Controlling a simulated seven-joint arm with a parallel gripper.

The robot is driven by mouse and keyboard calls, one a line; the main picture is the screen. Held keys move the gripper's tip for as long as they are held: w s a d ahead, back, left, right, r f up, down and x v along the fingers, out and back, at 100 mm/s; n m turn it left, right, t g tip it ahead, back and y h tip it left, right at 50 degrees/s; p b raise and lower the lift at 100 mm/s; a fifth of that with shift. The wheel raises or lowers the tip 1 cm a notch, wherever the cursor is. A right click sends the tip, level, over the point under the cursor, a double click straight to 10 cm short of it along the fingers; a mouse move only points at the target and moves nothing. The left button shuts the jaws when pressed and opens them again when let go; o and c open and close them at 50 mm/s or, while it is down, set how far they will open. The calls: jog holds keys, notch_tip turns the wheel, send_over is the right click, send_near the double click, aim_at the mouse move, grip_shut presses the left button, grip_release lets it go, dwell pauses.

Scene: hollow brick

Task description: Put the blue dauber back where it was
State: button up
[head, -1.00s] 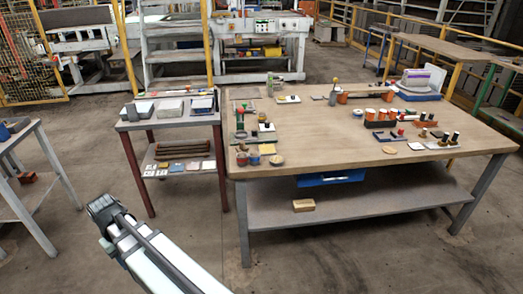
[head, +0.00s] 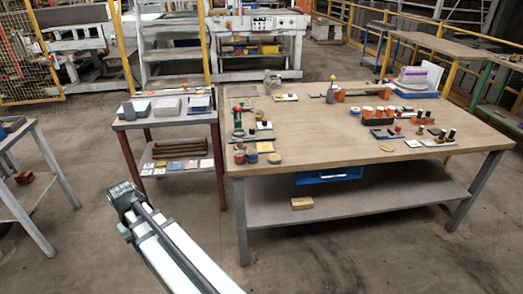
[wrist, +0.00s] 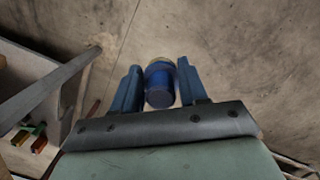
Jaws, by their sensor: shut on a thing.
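The blue dauber (wrist: 160,88) is between the two blue fingers of my gripper (wrist: 158,68) in the wrist view. The fingers are shut on it. A yellowish band shows at its far end. Bare floor lies beyond it, so it is held in the air. In the head view my arm reaches in from the bottom to the lower left, over the floor in front of the small table. The dauber and the fingertips cannot be made out there. The large workbench (head: 310,162) is to the right of my arm, with small jars and stamps on it.
A row of orange-topped pots (head: 380,116) stands right of the workbench's middle. Several small jars (head: 252,158) stand at its front left corner. A small table (head: 165,119) with red legs is beside it. A grey table (head: 22,140) is at far left. Floor between is clear.

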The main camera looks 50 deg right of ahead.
jog(key=s+d+r+m, duration=0.2)
jog(key=s+d+r, duration=0.1)
jog(key=d, duration=1.6)
jog(key=s+d+r+m, duration=0.2)
jog(key=d+r+m, duration=0.1)
jog(key=d, duration=1.6)
jog(key=s+d+r+m, duration=0.3)
jog(key=d+r, duration=0.1)
jog(key=d, duration=1.6)
jog(key=shift+s+d+y, duration=0.1)
jog(key=shift+s+y, duration=0.2)
jog(key=shift+y, duration=0.1)
jog(key=d+r, duration=0.2)
jog(key=d, duration=0.4)
jog(key=r+n+h, duration=0.1)
jog(key=n, duration=1.1)
send_over(282, 150)
jog(key=shift+w+f, duration=0.1)
jog(key=shift+f, duration=4.6)
jog(key=shift+f, duration=0.1)
jog(key=o, duration=1.2)
jog(key=shift+o, duration=0.2)
